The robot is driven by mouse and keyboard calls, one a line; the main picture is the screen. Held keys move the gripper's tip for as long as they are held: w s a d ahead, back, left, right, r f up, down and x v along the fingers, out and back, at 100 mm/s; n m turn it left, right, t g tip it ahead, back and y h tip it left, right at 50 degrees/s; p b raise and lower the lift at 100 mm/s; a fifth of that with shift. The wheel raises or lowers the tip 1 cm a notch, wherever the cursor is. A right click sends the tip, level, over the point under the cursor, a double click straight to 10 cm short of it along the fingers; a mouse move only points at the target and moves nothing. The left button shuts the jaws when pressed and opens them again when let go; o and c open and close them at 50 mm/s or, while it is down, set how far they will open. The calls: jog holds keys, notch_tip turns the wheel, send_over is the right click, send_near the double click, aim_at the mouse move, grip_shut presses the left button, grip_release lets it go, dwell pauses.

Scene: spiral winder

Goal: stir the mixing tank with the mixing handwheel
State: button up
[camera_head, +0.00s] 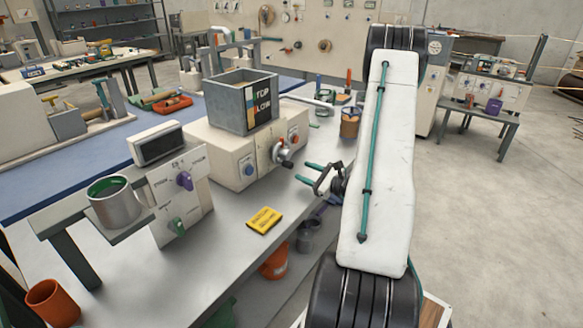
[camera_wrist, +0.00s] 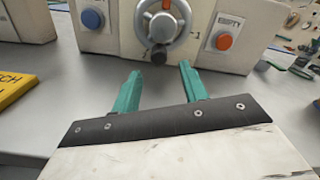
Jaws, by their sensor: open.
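The mixing tank (camera_head: 241,101) is a grey open-topped square box on top of a cream housing. A label on its side is partly readable. The mixing handwheel (camera_head: 283,153) is a grey wheel with a dark knob on the housing's front face. In the wrist view the handwheel (camera_wrist: 163,25) is straight ahead, its dark knob at the bottom and its top cut off. My gripper (camera_head: 308,172) is open and empty, with green fingers pointing at the handwheel. In the wrist view my gripper (camera_wrist: 158,82) shows a gap between the fingers, apart from the wheel.
A blue button (camera_wrist: 92,18) and an orange button marked EMPTY (camera_wrist: 225,40) flank the handwheel. A yellow block (camera_head: 264,220) lies on the grey bench in front. A metal pot (camera_head: 116,207) stands left.

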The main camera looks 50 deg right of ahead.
aim_at(292, 166)
jog(key=w, duration=0.6)
jog(key=shift+w+a, duration=0.25)
jog(key=shift+a, duration=0.05)
jog(key=shift+c, duration=0.3)
grip_shut()
